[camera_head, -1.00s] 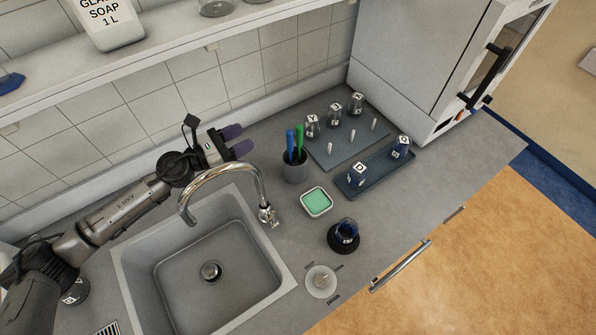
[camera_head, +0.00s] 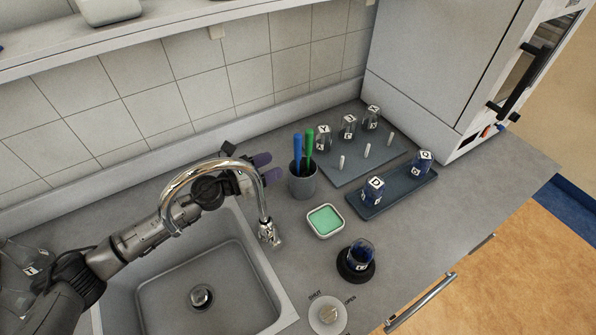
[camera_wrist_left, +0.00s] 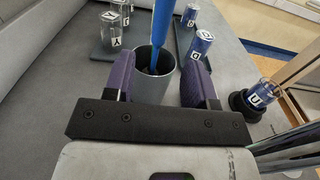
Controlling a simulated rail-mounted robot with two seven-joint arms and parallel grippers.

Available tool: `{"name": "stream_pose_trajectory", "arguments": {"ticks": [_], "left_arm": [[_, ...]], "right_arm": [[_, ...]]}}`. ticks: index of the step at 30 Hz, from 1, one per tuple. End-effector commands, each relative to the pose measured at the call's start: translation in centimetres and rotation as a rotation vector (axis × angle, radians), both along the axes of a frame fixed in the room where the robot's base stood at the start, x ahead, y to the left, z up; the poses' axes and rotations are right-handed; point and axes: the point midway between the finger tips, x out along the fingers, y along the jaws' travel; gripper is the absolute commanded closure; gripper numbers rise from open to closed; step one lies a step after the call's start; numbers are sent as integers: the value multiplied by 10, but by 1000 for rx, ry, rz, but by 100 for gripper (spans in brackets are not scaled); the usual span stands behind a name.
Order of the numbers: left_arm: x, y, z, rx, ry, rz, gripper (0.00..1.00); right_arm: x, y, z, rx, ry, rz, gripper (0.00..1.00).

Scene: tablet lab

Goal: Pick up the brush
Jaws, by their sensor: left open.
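A grey cup (camera_head: 303,184) stands on the counter right of the tap and holds a blue handle (camera_head: 297,150) and a green handle (camera_head: 308,143), both upright. Their lower ends are hidden in the cup, so I cannot tell which is the brush. My left gripper (camera_head: 267,168), with purple finger pads, is open and empty, just left of the cup and partly behind the tap. In the left wrist view, the blue handle (camera_wrist_left: 162,25) rises between the open fingers, with the cup (camera_wrist_left: 153,86) beyond them. The green handle does not show there. My right gripper is out of view.
The curved chrome tap (camera_head: 215,165) arches in front of my left arm, over the sink (camera_head: 160,285). A green sponge dish (camera_head: 325,221) and a dark round holder with a jar (camera_head: 357,262) stand nearer. A peg board (camera_head: 345,175) and blue tray (camera_head: 398,197) lie right of the cup.

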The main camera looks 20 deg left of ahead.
Motion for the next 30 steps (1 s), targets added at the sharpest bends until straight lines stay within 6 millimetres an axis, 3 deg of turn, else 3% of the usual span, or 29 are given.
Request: {"name": "stream_pose_trajectory", "arguments": {"ticks": [3, 14, 22, 30], "left_arm": [[15, -11, 2, -1, -2, 0, 49], [32, -26, 1, 0, 0, -1, 49], [59, -47, 1, 0, 0, -1, 49], [69, -55, 1, 1, 0, -1, 49]], "right_arm": [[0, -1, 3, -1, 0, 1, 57], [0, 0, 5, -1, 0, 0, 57], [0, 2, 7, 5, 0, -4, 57], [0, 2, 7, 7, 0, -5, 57]]}}
